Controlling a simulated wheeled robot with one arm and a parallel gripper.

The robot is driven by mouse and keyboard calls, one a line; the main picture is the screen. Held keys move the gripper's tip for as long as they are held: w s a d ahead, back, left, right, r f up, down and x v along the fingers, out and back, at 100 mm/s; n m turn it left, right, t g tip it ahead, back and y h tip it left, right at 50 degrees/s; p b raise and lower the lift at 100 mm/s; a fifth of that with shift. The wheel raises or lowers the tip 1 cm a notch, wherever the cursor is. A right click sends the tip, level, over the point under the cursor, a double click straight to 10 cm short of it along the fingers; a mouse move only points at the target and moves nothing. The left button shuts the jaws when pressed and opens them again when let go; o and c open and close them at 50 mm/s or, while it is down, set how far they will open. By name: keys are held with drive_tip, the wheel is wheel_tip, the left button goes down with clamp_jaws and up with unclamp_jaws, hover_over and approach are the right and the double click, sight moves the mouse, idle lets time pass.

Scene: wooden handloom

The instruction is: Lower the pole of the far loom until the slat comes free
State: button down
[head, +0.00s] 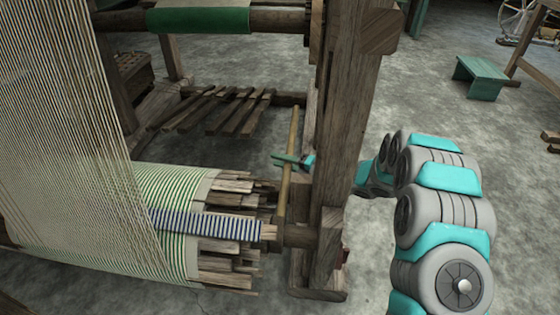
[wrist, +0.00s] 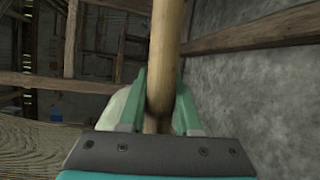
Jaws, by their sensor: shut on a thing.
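The pole (head: 291,135) is a light wooden rod beside the loom's post. It stands steep and slightly tilted, its lower end near the end of the cloth beam. My gripper (head: 286,160) is shut on it partway up; in the wrist view the green fingers (wrist: 159,100) close on both sides of the pole (wrist: 169,45). Several rough wooden slats (head: 228,279) stick out of the end of the striped cloth roll (head: 180,190). A blue-and-white striped band (head: 205,224) lies along the roll, ending close to the pole. Whether a slat touches the pole cannot be told.
The loom's thick upright post (head: 345,110) stands right of the pole, between it and my arm's base. Pale warp threads (head: 60,120) fill the left. Several treadles (head: 222,110) lie behind.

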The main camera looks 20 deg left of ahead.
drive_tip(key=shift+f, duration=0.2)
drive_tip(key=shift+m+g+h, duration=0.3)
drive_tip(key=shift+m+h, duration=0.1)
drive_tip(key=shift+m, duration=0.4)
drive_tip(key=shift+s+f, duration=0.1)
drive_tip(key=shift+f, duration=2)
drive_tip(key=c, duration=0.6)
unclamp_jaws()
